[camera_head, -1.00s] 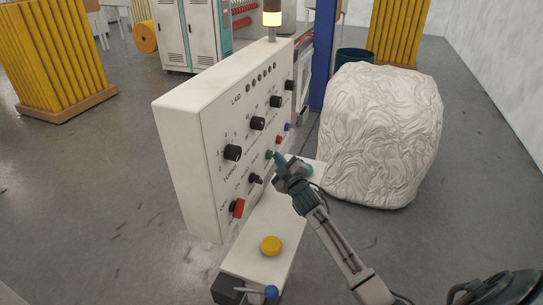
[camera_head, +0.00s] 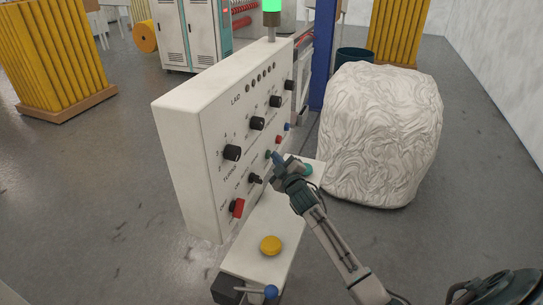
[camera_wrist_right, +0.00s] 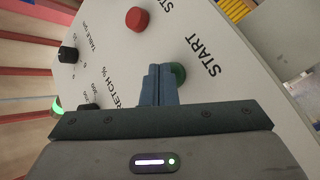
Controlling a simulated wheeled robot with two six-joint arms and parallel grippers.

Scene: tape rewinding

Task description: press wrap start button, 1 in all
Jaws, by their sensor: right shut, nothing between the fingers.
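The white control panel (camera_head: 190,150) stands left of my right arm. Its green start button (camera_head: 268,154) sits low on the front face, mostly behind my fingertips. In the right wrist view the green button (camera_wrist_right: 179,74) lies beside the printed word START, partly covered by my blue fingers. My right gripper (camera_head: 278,158) is shut and empty, with its fingertips (camera_wrist_right: 158,72) at the green button. I cannot tell whether they touch it. The signal lamp (camera_head: 271,5) on top of the panel glows green. My left gripper is not in view.
A red button (camera_head: 279,139) and a blue one (camera_head: 287,127) sit near the start button. Black knobs (camera_head: 232,153) and a red switch (camera_head: 237,208) are on the panel. A yellow button (camera_head: 270,246) is on the ledge. A wrapped white load (camera_head: 382,135) stands right.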

